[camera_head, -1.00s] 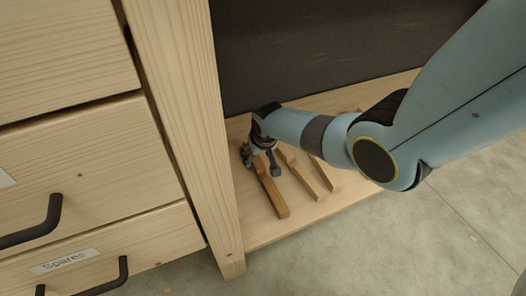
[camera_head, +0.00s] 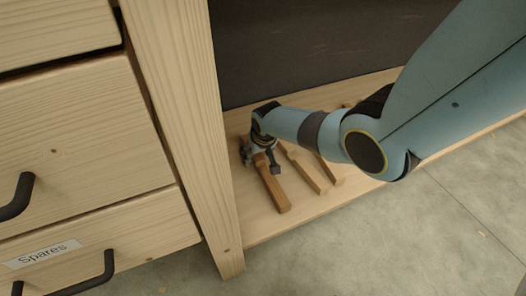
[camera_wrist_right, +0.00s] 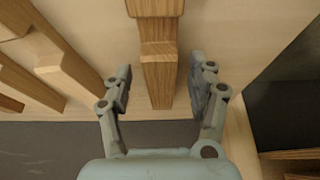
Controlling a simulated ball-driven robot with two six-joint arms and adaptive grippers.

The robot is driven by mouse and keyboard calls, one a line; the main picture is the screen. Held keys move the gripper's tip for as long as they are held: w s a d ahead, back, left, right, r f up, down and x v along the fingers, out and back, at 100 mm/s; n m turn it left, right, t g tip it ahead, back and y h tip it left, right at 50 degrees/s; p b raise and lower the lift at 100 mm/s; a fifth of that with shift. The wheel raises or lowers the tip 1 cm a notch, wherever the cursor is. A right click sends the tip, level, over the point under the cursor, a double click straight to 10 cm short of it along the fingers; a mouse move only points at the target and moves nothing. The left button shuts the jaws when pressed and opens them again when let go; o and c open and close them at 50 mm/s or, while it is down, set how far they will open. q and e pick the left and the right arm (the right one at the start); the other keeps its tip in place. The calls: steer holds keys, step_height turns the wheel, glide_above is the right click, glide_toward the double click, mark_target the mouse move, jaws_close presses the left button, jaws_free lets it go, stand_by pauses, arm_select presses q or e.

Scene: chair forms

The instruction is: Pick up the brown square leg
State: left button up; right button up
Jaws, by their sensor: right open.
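A brown square leg (camera_head: 274,192) lies on the wooden shelf, leftmost of several similar legs. My right gripper (camera_head: 261,161) is over its far end, pointing down and open. In the right wrist view the leg (camera_wrist_right: 158,85) lies lengthwise between the two open fingers of my gripper (camera_wrist_right: 161,80), with a gap on each side. The leg has a stepped, wider part at the top of that view. The far end of the leg is hidden by the gripper in the head view. My left gripper is not in view.
Other wooden legs (camera_head: 306,170) lie to the right on the shelf (camera_head: 250,230). A wooden post (camera_head: 185,110) stands close on the left, beside drawers with dark handles, one labelled Spares (camera_head: 42,254). A dark panel (camera_head: 300,50) rises behind. Bare shelf lies in front.

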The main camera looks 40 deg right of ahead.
jaws_close()
stand_by(0.4)
steer(key=shift+r, duration=0.1)
steer(key=shift+w+r+p, duration=0.15)
steer(key=shift+r+p, duration=0.45)
steer(key=shift+r, duration=0.05)
step_height(320, 180, up, 3)
steer(key=shift+r+p, duration=0.1)
steer(key=shift+p, duration=1.05)
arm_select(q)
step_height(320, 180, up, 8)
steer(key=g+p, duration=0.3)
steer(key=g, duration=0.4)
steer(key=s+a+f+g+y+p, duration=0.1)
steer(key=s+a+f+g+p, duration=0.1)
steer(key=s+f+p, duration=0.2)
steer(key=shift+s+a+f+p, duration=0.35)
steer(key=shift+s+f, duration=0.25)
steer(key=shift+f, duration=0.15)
arm_select(e)
steer(key=s+d+r, duration=0.6)
steer(key=s+d, duration=0.1)
steer(key=s, duration=0.2)
steer(key=shift+s+r, duration=0.15)
steer(key=shift+s, duration=0.1)
